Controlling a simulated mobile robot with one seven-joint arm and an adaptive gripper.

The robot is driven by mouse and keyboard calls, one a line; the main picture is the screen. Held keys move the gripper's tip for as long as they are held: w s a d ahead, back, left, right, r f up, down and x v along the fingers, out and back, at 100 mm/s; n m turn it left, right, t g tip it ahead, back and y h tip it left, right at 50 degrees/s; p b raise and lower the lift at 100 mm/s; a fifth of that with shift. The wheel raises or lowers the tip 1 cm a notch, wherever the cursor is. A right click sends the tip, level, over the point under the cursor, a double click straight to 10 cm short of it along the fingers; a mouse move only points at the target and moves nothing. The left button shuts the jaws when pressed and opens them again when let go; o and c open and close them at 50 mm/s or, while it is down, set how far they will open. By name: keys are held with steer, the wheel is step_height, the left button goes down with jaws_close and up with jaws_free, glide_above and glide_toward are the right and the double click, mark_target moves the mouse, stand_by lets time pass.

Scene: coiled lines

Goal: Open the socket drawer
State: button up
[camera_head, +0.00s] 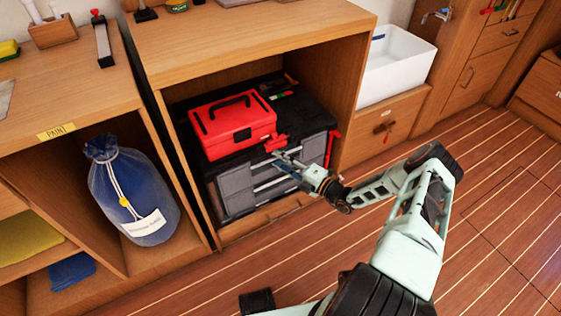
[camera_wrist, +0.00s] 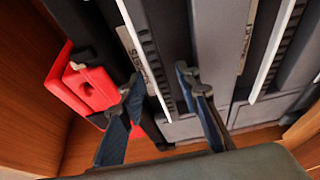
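The grey drawer unit (camera_head: 237,192) with a black top stands inside the open wooden cabinet. Its stacked drawer fronts have pale handle strips. In the wrist view the socket drawer's label (camera_wrist: 134,58) is partly readable, ending in "KETS", beside a pale strip. The drawers look closed. My gripper (camera_head: 283,163) is in front of the upper drawer front. In the wrist view my gripper (camera_wrist: 157,84) has its two fingers apart, one on each side of the upper drawer's edge strip. I cannot tell whether they touch it. The fingers hide part of the front.
A red toolbox (camera_head: 233,122) sits on the unit; a red part (camera_wrist: 88,88) shows near my finger. The cabinet's side wall (camera_head: 325,80) is right of the unit. A blue sack (camera_head: 134,195) stands left. The plank floor (camera_head: 490,220) is clear at right.

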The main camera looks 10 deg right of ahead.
jaws_close()
stand_by(0.4)
